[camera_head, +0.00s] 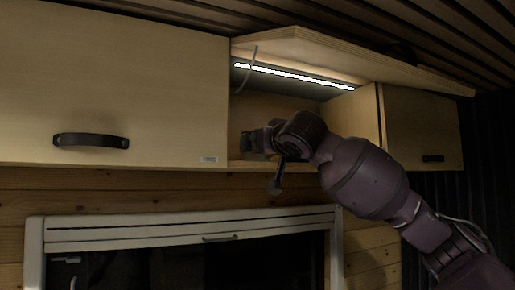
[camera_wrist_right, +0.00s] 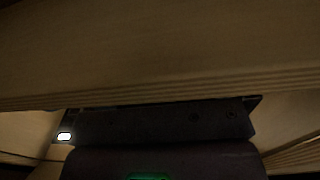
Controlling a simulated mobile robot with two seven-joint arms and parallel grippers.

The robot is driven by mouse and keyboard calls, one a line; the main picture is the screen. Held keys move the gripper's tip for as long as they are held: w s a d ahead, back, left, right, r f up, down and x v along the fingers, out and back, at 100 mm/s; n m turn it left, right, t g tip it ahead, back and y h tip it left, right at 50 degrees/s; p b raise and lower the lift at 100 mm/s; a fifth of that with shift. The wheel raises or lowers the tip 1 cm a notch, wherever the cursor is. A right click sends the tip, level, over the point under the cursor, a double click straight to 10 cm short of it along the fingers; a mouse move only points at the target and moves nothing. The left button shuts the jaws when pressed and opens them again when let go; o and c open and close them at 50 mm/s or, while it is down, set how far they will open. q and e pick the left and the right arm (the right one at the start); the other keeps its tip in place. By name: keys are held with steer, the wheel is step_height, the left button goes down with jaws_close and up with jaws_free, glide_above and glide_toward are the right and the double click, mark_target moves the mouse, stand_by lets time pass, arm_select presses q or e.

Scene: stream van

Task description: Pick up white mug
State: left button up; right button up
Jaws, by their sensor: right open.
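No white mug can be made out in either view. My right arm comes in from the right in the head view and reaches up to the open overhead cabinet (camera_head: 245,112). My right gripper (camera_head: 258,143) is open at the cabinet's mouth, small and dark against the interior. Whether anything sits between or behind its fingers is hidden. The right wrist view shows only a wooden panel (camera_wrist_right: 160,50) close to the camera and dark parts below it, with no mug. My left gripper is not in view.
The raised cabinet door (camera_head: 340,55) hangs over my right arm, with a lit strip (camera_head: 295,76) beneath it. Closed cabinets stand at left (camera_head: 100,80) and right (camera_head: 425,130). A white-framed window (camera_head: 190,225) lies below.

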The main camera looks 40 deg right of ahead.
steer(key=shift+p+x, duration=0.4)
steer(key=shift+x, duration=1.2)
steer(key=c, duration=0.9)
steer(key=shift+c, duration=0.5)
